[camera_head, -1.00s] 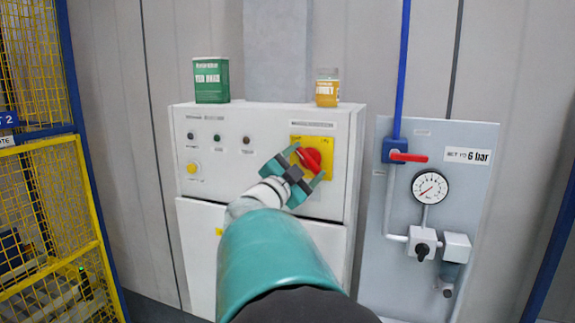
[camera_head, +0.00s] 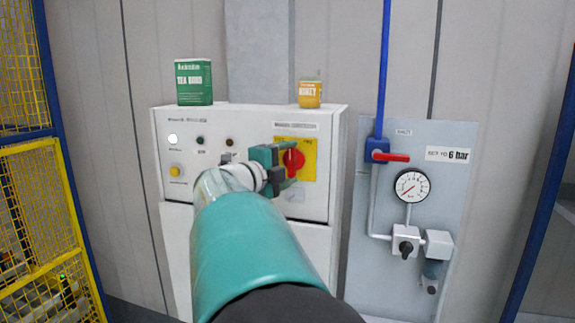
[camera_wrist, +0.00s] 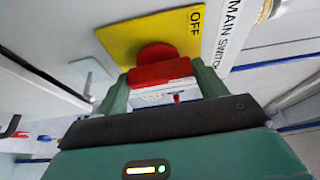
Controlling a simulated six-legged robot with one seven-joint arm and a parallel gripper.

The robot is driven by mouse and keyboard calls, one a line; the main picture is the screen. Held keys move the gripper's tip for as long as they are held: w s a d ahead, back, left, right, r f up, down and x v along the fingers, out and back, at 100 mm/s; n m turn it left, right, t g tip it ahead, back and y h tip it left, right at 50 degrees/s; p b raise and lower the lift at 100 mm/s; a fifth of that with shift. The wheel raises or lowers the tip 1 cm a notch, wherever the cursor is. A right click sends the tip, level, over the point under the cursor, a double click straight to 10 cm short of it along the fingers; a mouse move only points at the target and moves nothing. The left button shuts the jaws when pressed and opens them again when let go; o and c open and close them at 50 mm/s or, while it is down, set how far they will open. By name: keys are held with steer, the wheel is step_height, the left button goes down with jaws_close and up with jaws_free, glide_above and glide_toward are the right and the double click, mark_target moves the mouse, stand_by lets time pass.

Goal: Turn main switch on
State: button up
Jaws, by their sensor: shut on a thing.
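The main switch is a red rotary knob (camera_head: 295,160) on a yellow plate (camera_head: 309,163) at the upper right of a white cabinet front (camera_head: 240,190). In the wrist view the red knob (camera_wrist: 158,70) stands out from the yellow plate (camera_wrist: 135,35), which shows "OFF" beside a "MAIN SWITCH" label (camera_wrist: 232,30). My gripper (camera_head: 287,164) is shut on the knob, with one finger above it and one below. In the wrist view the green fingers (camera_wrist: 162,88) sit on both sides of it. A white lamp (camera_head: 172,138) at the panel's upper left is bright.
A green tea box (camera_head: 194,82) and a honey jar (camera_head: 310,93) stand on the cabinet top. To the right is a pneumatic panel (camera_head: 370,210) with a red-handled valve (camera_head: 391,157) and a gauge (camera_head: 411,186). A yellow mesh fence (camera_head: 30,200) stands at left.

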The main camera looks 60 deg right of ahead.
steer(key=shift+m, duration=0.3)
steer(key=o, duration=1)
steer(key=v, duration=1.3)
steer(key=shift+a, duration=0.45)
